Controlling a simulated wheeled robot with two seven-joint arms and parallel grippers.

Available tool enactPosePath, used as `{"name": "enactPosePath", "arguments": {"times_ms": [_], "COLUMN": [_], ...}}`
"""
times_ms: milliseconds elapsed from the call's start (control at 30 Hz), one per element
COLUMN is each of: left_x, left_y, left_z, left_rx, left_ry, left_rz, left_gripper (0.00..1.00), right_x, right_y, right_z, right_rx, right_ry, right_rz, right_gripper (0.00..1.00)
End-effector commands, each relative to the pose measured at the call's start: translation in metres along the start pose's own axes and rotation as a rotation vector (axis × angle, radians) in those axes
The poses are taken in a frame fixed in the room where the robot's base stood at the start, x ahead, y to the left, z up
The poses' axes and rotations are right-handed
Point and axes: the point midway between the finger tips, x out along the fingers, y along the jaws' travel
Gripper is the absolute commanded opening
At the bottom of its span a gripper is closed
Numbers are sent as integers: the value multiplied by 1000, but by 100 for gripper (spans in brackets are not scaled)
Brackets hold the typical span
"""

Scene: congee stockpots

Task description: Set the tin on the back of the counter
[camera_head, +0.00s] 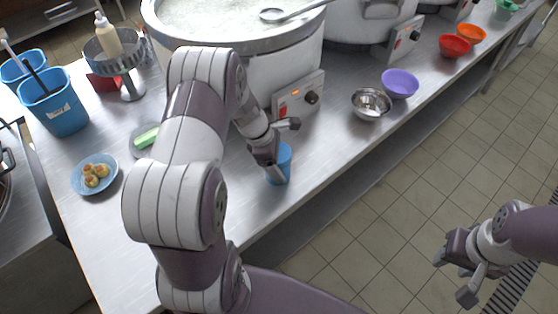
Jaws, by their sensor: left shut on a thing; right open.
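A small blue tin (281,167) is at the front part of the steel counter (335,145), below the big stockpot. My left gripper (270,152) is shut on the tin from above and behind, and its fingers hide part of it. The tin looks about upright; I cannot tell whether its base touches the counter. My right gripper (454,277) is open and empty, out over the tiled floor at the lower right, away from the counter.
A large congee stockpot (268,65) with a control box (298,96) fills the back. A steel bowl (371,103) and purple bowl (400,83) stand right. Blue buckets (58,113), a bottle stand (130,84), a green item (146,138) and a snack plate (79,180) stand left.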

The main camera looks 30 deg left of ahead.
Motion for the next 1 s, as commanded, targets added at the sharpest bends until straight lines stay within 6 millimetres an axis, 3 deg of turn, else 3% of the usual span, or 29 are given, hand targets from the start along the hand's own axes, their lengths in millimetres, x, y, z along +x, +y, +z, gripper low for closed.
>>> {"name": "enactPosePath", "arguments": {"times_ms": [133, 167, 200, 400, 533, 800, 1000], "left_x": [3, 3, 2, 2, -10, -80, -114], "left_y": [0, 0, 0, 0, 1, 1, 0], "left_z": [-1, -1, -1, 0, 1, 0, 0], "left_rx": [0, 0, 0, 0, 0, 0, -1], "left_ry": [0, 0, 0, 0, 0, 1, 0], "left_rz": [0, 0, 0, -1, 2, 5, 1], "left_gripper": [38, 87, 100, 100, 100, 100, 100], "right_x": [3, 2, 2, 1, 0, 0, 1], "right_y": [0, 0, 0, 0, 0, 0, 0], "right_z": [0, 0, 0, 0, 0, 0, 0], "right_rx": [0, 0, 0, 0, 0, 0, 0], "right_ry": [0, 0, 0, 0, 0, 0, 0], "right_rz": [0, 0, 0, 0, 0, 0, 0], "right_gripper": [43, 43, 43, 43, 43, 43, 43]}}
